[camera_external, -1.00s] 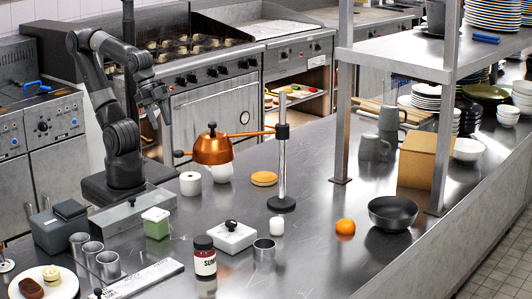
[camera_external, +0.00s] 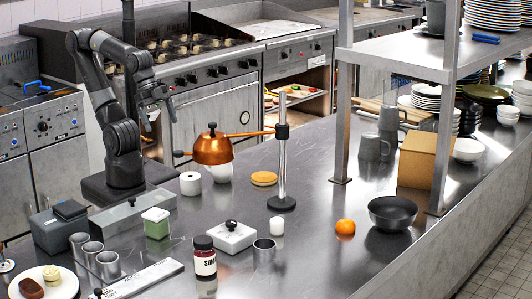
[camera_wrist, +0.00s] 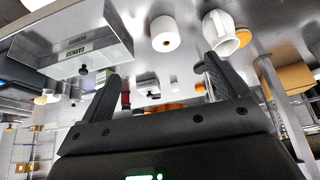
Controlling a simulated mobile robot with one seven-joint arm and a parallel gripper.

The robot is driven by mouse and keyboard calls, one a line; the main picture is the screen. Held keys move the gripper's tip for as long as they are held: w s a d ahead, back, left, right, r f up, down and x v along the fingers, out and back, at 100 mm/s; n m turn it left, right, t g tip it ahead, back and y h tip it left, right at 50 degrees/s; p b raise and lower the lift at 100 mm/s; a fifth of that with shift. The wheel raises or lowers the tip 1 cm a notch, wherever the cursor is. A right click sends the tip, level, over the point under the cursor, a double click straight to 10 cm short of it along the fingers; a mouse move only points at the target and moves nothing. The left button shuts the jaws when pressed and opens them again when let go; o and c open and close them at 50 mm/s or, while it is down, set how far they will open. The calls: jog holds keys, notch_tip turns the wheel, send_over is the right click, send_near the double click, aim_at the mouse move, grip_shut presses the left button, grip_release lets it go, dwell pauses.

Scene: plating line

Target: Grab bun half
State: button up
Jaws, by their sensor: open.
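The bun half (camera_external: 264,178) is a round, flat, tan piece lying on the steel counter in the external view. It sits between the white mug (camera_external: 222,172) and the post of a metal stand (camera_external: 282,150). In the wrist view a tan edge at the upper right, beside the white mug (camera_wrist: 226,36), looks like the bun half (camera_wrist: 264,72), partly hidden. My gripper (camera_external: 160,116) is high at the left, well away from the bun half. Its two fingers show spread apart in the wrist view (camera_wrist: 160,76), with nothing held between them.
A copper dome (camera_external: 213,150) hangs from the stand's arm near the bun half. A white roll (camera_external: 190,183) stands left of the mug. A white candle-like cylinder (camera_external: 277,225), an orange (camera_external: 345,226) and a dark bowl (camera_external: 392,213) are in front.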

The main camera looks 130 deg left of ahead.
jog(key=shift+o, duration=0.7)
jog(key=n+g, duration=0.6)
send_over(264, 174)
notch_tip(264, 174, down, 8)
notch_tip(264, 174, down, 11)
jog(key=shift+r, duration=0.1)
jog(key=shift+c, duration=0.4)
